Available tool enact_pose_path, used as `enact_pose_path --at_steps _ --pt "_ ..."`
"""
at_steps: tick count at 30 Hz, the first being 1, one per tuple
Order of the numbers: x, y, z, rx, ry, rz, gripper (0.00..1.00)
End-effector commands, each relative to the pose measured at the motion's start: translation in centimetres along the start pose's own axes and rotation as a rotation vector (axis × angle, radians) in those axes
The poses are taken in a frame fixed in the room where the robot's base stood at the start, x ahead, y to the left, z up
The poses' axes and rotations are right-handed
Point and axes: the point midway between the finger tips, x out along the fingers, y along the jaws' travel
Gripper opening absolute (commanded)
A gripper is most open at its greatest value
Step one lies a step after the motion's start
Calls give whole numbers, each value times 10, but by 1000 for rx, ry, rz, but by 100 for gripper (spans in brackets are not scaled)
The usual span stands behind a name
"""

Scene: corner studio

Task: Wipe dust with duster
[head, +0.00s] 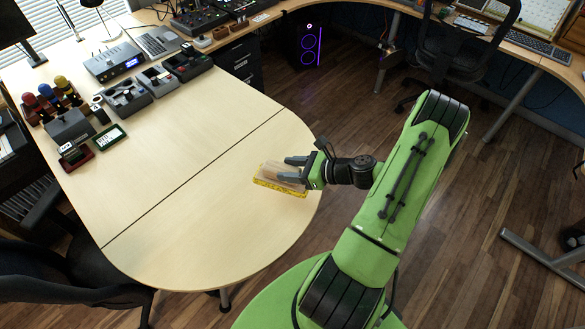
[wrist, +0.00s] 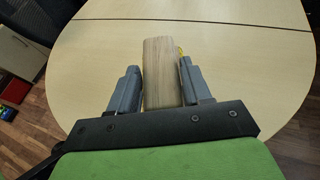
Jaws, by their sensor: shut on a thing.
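The duster (head: 270,181) is a wooden block with a yellow edge along its base. It is at the rounded right end of the light wooden table (head: 190,225) in the head view. My gripper (head: 291,170) is shut on the duster, with one grey finger on each side of the block. The wrist view also shows the duster's wooden block (wrist: 161,75) between the fingers, with a little yellow beside it. The duster appears to be at the tabletop, but its underside is hidden, so I cannot tell if it touches. I can make out no dust on the table.
A seam crosses the tabletop. Black chairs (head: 75,265) stand at the lower left and upper right.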

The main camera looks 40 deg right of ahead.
Motion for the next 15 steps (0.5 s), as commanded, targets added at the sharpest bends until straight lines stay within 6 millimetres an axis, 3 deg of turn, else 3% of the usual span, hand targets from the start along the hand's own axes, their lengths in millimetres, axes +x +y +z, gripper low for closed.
enact_pose_path --at_steps 6,15 --pt "-7 4 24 -4 -2 10 0" --pt "-7 5 27 -5 -2 13 0"
